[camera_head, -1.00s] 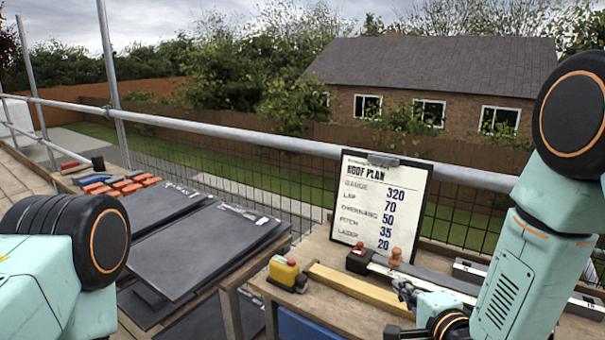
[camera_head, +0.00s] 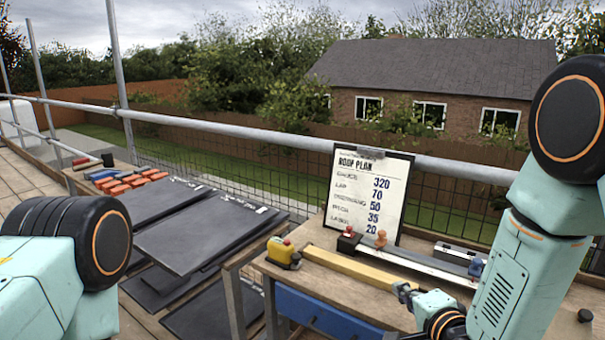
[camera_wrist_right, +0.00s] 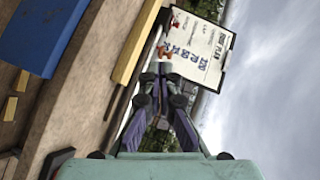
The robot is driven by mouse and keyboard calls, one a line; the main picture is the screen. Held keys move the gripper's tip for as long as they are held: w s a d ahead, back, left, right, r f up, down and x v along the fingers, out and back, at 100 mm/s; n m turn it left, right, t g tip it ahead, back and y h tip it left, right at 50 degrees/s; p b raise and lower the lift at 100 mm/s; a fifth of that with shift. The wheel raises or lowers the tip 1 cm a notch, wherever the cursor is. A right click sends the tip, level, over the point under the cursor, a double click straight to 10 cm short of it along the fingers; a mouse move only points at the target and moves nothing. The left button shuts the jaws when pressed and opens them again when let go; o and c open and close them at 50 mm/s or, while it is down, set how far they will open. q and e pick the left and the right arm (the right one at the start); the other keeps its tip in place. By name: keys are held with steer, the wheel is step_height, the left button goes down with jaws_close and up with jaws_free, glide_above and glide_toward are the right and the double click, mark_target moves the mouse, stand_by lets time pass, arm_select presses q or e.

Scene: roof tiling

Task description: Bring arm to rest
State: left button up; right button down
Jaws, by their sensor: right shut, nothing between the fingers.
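My right arm (camera_head: 510,270) comes in from the right in the head view, bent down over the workbench (camera_head: 320,238). Its gripper (camera_head: 403,291) is small and partly hidden by my own wrist, near the near end of a yellow wooden strip (camera_head: 345,267). In the right wrist view the gripper (camera_wrist_right: 160,70) has its fingertips together with nothing between them, pointing toward the roof plan clipboard (camera_wrist_right: 200,50). In the head view the clipboard (camera_head: 368,192) stands upright at the back of the bench. My left arm (camera_head: 65,260) shows at the left; its gripper is out of view.
A yellow-and-red tool (camera_head: 283,252), a red-and-black block (camera_head: 347,242) and an orange piece (camera_head: 381,239) sit on the bench. Dark slates (camera_head: 200,238) lie stacked to the left, with orange blocks (camera_head: 125,187) beyond. A scaffold rail (camera_head: 260,134) runs behind. A blue drawer or box (camera_head: 325,312) is under the bench.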

steer(key=s+d+f+n+g+h, duration=0.2)
steer(key=s+f+n+g, duration=0.55)
steer(key=s+f, duration=0.6)
steer(key=s+f+n+g, duration=0.3)
steer(key=s+f, duration=0.2)
steer(key=s, duration=0.7)
steer(key=s+f+n+g, duration=0.3)
steer(key=s+f, duration=0.1)
steer(key=s, duration=0.8)
steer(key=shift+d+f+g+h, duration=0.35)
steer(key=shift+d+f+h, duration=0.05)
steer(key=shift+w, duration=0.1)
steer(key=shift+d, duration=0.1)
